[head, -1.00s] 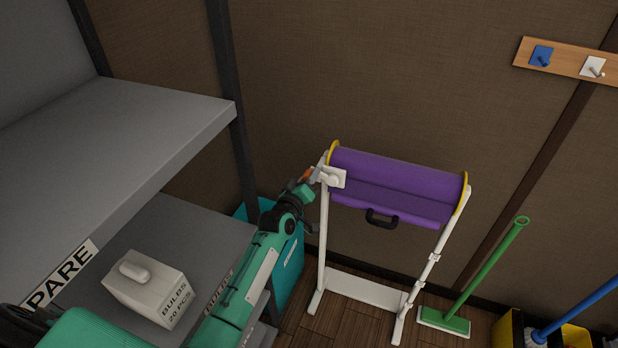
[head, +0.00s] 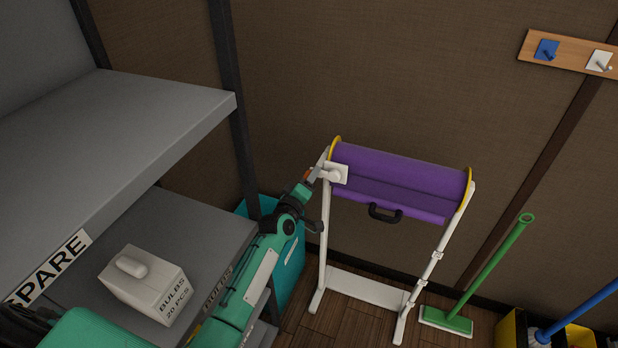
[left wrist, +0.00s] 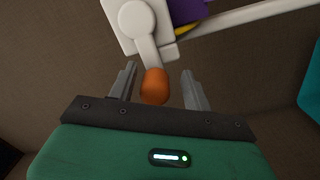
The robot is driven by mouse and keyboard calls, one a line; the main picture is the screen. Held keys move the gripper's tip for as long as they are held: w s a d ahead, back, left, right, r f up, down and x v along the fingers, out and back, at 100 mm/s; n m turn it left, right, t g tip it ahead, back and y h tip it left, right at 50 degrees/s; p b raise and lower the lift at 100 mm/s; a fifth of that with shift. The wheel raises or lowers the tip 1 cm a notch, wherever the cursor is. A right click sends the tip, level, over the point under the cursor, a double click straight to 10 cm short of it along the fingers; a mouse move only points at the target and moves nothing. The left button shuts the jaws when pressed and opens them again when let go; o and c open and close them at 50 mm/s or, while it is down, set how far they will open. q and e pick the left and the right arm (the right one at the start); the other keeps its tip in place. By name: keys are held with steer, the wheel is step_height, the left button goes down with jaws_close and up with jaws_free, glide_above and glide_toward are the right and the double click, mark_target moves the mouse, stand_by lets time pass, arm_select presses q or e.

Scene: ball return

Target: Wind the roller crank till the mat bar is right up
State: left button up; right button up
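The mat roller stands on a white frame (head: 323,245) against the wall, with a purple mat (head: 400,175) wound on it between yellow end discs. The mat's lower edge hangs a little below the roll, with a black handle (head: 383,214) on it. The white crank (head: 335,174) is at the roller's left end; its arm (left wrist: 146,48) and orange knob (left wrist: 154,87) show in the left wrist view. My left gripper (left wrist: 159,80) is open, its fingers either side of the knob with gaps visible. In the head view the left gripper (head: 308,182) mostly hides the knob. My right gripper is out of view.
Grey shelves (head: 150,110) fill the left side, with a bulbs box (head: 146,284) on the lower one, close to my left arm. A teal bin (head: 292,262) stands behind the arm.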

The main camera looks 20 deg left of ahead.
arm_select(q)
steer(key=shift+r, duration=0.15)
steer(key=s+a+b, duration=0.1)
steer(key=s, duration=1.2)
steer(key=shift+s+b, duration=0.35)
steer(key=shift+b, duration=0.05)
steer(key=shift+a, duration=0.1)
